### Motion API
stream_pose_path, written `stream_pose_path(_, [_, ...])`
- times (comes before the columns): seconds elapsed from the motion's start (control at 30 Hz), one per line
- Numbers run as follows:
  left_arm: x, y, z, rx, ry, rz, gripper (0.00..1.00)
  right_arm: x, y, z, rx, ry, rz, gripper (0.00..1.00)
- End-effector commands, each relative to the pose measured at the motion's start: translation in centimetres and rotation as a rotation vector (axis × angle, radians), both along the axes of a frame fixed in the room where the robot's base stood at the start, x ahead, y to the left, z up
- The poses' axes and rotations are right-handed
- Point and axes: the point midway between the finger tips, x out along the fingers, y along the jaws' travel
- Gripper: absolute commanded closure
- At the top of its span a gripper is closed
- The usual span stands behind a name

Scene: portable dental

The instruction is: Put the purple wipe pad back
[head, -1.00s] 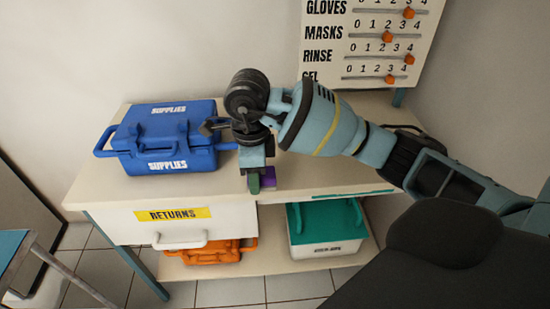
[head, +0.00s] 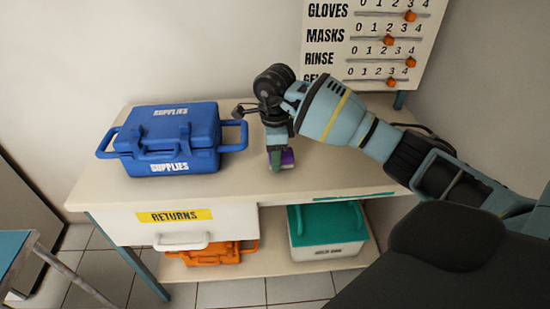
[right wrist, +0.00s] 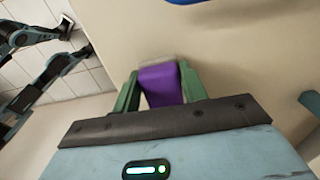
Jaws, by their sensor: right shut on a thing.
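The purple wipe pad (right wrist: 161,86) is between the green fingers of my right gripper (right wrist: 158,92) in the right wrist view. In the head view the purple pad (head: 288,157) shows at the fingertips of my right gripper (head: 281,160), over the tabletop right of the blue case. The gripper is shut on the pad. I cannot tell whether the pad touches the tabletop. My left gripper is not in view.
A closed blue supplies case (head: 170,140) stands on the table (head: 230,190). Below are a shut returns drawer (head: 185,226), an orange case (head: 212,254) and a white bin with a teal top (head: 328,232). A slider board (head: 365,40) hangs behind. The tabletop's front is clear.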

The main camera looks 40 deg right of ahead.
Motion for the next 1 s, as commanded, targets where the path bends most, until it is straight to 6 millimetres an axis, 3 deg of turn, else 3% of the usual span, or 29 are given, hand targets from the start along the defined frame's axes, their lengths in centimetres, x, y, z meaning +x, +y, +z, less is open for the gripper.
stream_pose_path(0.13, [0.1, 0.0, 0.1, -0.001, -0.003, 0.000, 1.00, 0.0, 0.0, -1.7, 0.000, -0.001, -0.001, 0.86])
stream_pose_path(0.53, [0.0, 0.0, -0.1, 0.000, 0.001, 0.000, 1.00, 0.0, 0.0, -2.2, -0.001, -0.001, -0.001, 0.86])
stream_pose_path(0.57, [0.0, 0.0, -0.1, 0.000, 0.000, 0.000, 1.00, 0.0, 0.0, -2.1, -0.001, -0.001, -0.001, 0.55])
stream_pose_path(0.7, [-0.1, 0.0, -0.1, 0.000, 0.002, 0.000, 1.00, 0.0, 0.0, -2.1, 0.000, -0.002, -0.001, 0.36])
stream_pose_path(1.0, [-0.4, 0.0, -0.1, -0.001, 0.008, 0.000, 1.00, 0.0, 0.0, -2.0, 0.000, -0.002, -0.001, 0.36])
